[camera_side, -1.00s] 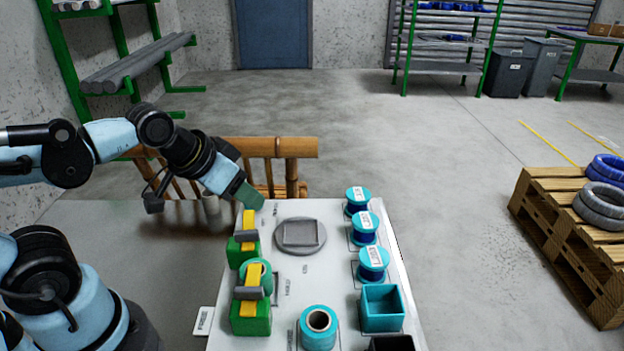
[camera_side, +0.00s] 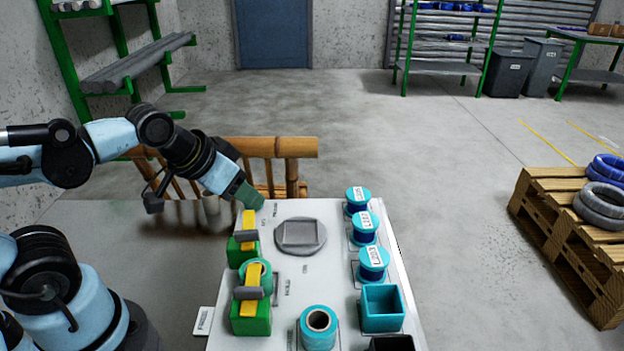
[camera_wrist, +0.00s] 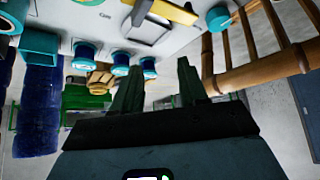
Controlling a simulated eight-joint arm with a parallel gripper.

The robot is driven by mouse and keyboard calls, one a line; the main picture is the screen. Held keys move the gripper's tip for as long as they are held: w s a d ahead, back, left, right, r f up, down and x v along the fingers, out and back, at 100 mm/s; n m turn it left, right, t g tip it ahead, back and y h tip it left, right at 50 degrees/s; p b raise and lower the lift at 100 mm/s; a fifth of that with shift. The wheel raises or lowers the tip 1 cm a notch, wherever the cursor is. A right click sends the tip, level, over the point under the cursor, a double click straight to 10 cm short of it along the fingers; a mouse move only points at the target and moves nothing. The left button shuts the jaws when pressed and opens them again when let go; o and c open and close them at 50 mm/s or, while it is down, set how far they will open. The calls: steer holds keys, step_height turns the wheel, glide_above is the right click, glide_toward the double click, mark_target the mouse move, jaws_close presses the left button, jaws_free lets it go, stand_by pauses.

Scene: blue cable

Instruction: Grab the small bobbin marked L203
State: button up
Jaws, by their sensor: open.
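Three small bobbins with dark blue windings and cyan flanges stand in a row along the right side of the white table: a far one (camera_side: 358,200), a middle one (camera_side: 364,228) and a near one (camera_side: 372,264). Each has a white label on top, too small to read surely, so I cannot tell which is L203. The three also show in the wrist view (camera_wrist: 120,62), upside down beyond my fingers. My gripper (camera_side: 250,203) is at the table's far left corner, across the table from the bobbins. In the wrist view its fingers (camera_wrist: 159,70) are apart with nothing between them.
Green blocks with yellow bars (camera_side: 250,312) stand along the table's left side. A round grey plate (camera_side: 300,236) lies between them and the bobbins. A cyan open box (camera_side: 382,308) and a cyan spool (camera_side: 318,328) are nearer. A bamboo railing (camera_side: 270,150) stands behind my gripper.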

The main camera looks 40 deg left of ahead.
steer(key=o, duration=0.5)
steer(key=shift+w, duration=0.1)
steer(key=shift+w+d+n, duration=0.15)
steer(key=shift+n, duration=0.25)
steer(key=w+d+f+n+g+h, duration=0.2)
steer(key=w+d+n+g+h, duration=0.25)
steer(key=n, duration=0.45)
steer(key=n+g+h, duration=0.1)
steer(key=n+h, duration=0.7)
glide_toward(371, 254)
steer(key=v, duration=0.3)
steer(key=shift+w+a+y, duration=0.2)
steer(key=shift+w+y, duration=0.05)
steer(key=shift+w, duration=0.05)
steer(key=shift+f+n+g+h, duration=0.25)
steer(key=shift+f+n+h, duration=0.25)
steer(key=shift+h, duration=0.2)
steer(key=x, duration=1.2)
steer(key=shift+r, duration=0.1)
